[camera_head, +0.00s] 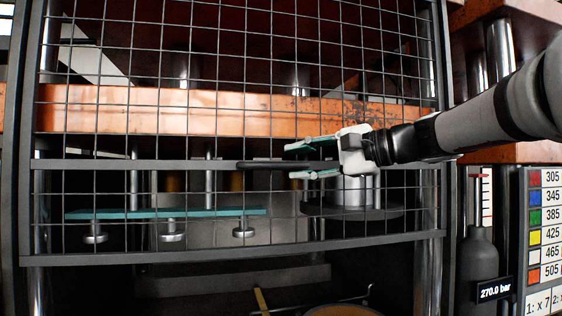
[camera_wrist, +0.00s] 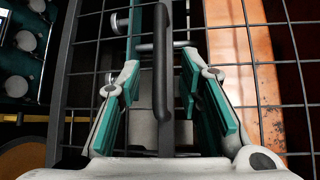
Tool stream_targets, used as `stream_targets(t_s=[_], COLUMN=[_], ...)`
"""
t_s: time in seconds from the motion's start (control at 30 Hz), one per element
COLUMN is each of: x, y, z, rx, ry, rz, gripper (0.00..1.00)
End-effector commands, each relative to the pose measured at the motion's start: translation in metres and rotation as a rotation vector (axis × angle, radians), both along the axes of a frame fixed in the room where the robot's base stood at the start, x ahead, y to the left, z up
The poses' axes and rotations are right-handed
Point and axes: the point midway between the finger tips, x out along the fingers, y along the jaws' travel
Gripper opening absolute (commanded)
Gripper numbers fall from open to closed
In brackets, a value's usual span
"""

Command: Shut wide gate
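The wide gate (camera_head: 235,254) is a wire mesh panel in a dark frame, filling most of the head view. Its lower edge hangs above a dark opening. A dark bar handle (camera_head: 262,165) sits on the gate's crossbar; in the wrist view the handle (camera_wrist: 161,65) runs between my fingers. My gripper (camera_head: 312,160) is at the handle from the right, with teal finger pads above and below it. In the wrist view my gripper (camera_wrist: 160,85) is open, with gaps between both pads and the handle. Its contact with the palm cannot be told.
Behind the mesh are an orange beam (camera_head: 200,110), a teal plate (camera_head: 165,213) and a round dark plate (camera_head: 350,212). Below the gate a round pan-like thing (camera_head: 340,311) shows partly. At right stand a dark cylinder (camera_head: 478,265) and a colour-coded number panel (camera_head: 545,225).

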Motion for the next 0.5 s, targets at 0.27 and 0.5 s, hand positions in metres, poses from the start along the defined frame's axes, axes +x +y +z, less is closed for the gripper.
stream_targets(t_s=[0.27, 0.5], x=[0.02, 0.027], y=[0.04, 0.051], z=[-0.006, -0.008], rx=[0.0, -0.001], ry=[0.001, 0.0], rz=[0.002, 0.0], gripper=[0.33, 0.33])
